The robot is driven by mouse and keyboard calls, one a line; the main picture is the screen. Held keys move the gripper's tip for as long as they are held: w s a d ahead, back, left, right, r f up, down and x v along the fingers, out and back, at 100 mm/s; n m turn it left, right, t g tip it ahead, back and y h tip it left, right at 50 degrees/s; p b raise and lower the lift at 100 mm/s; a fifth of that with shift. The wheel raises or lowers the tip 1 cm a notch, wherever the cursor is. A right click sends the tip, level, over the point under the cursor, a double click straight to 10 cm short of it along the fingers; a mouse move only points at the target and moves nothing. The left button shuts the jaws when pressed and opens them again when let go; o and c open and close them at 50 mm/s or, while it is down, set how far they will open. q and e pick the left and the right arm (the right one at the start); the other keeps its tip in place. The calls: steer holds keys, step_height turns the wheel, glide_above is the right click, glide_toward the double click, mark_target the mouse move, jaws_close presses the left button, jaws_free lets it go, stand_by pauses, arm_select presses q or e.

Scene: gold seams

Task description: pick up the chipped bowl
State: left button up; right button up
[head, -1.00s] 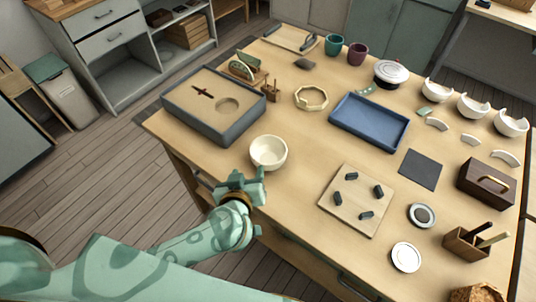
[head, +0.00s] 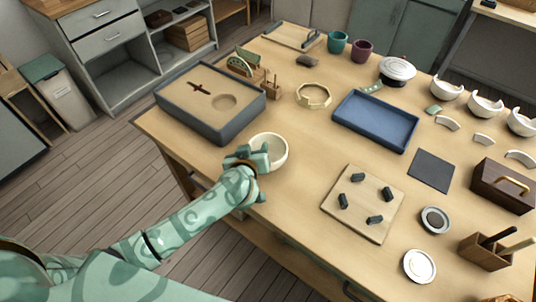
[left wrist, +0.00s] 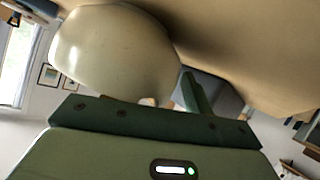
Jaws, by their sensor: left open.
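A cream bowl (head: 276,147) stands upright near the table's front left edge. The part of its rim that shows looks whole, and its near left side is hidden by my left gripper (head: 255,160). That gripper is open at the bowl's near left side; I cannot tell whether it touches. In the left wrist view the bowl (left wrist: 115,50) fills the upper left, close to the jaws, and one finger shows to its right. Three white bowls with notched rims, such as this one (head: 446,88), stand at the right back. My right gripper is not in view.
A grey box with a sand-coloured top (head: 215,130) stands just left of the bowl. A blue tray (head: 377,145) and a wooden board with several dark pegs (head: 361,205) lie to the right. The table between the bowl and the blue tray is clear.

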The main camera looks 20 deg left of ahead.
arm_select(q)
steer(key=c, duration=0.9)
steer(key=shift+r, duration=0.1)
steer(key=shift+c, duration=0.2)
steer(key=shift+r, duration=0.1)
